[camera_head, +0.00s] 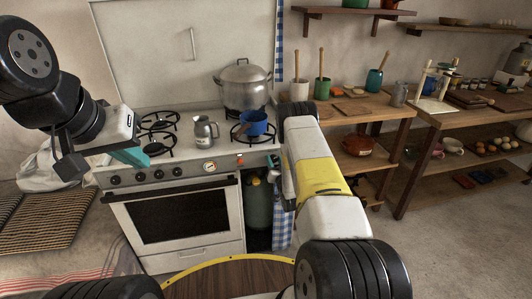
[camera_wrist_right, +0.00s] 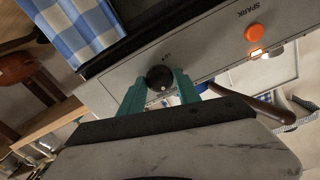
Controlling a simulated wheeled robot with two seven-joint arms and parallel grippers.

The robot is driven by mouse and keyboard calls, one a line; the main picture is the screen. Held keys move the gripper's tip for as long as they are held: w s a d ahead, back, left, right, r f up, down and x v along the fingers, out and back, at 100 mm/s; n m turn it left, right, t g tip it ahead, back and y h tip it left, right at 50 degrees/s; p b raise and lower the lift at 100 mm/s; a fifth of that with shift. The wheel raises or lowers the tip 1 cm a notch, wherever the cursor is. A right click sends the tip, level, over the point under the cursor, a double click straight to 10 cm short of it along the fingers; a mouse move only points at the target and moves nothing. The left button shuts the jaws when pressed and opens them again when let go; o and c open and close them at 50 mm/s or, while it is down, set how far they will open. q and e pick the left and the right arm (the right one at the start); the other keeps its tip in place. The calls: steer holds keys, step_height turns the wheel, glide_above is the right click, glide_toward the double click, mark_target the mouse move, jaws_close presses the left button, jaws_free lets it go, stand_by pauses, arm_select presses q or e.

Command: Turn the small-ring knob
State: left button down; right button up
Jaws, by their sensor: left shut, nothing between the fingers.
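A black round knob (camera_wrist_right: 160,77) sits on the stove's front panel in the right wrist view; the marking beside it is too small to read. My right gripper (camera_wrist_right: 161,86) is open, with its teal fingers on either side of this knob. I cannot tell whether they touch it. In the head view my right arm hides most of this end of the panel. Several other black knobs (camera_head: 140,177) line the panel's left half. My left gripper (camera_head: 133,156) is shut and empty, above the stove's front left corner.
An orange spark button (camera_wrist_right: 254,33) is on the same panel. A blue pot (camera_head: 254,123), a grey jug (camera_head: 203,132) and a large lidded pot (camera_head: 243,88) stand on the stove. A blue checked cloth (camera_wrist_right: 83,38) hangs beside the panel. Shelves stand at the right.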

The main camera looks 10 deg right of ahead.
jaws_close()
steer(key=shift+n, duration=0.4)
steer(key=n, duration=0.6)
steer(key=shift+a+n, duration=0.15)
steer(key=shift+n, duration=0.15)
steer(key=n, duration=0.6)
steer(key=shift+f, duration=0.1)
steer(key=shift+n, duration=0.3)
steer(key=o, duration=0.5)
jaws_free()
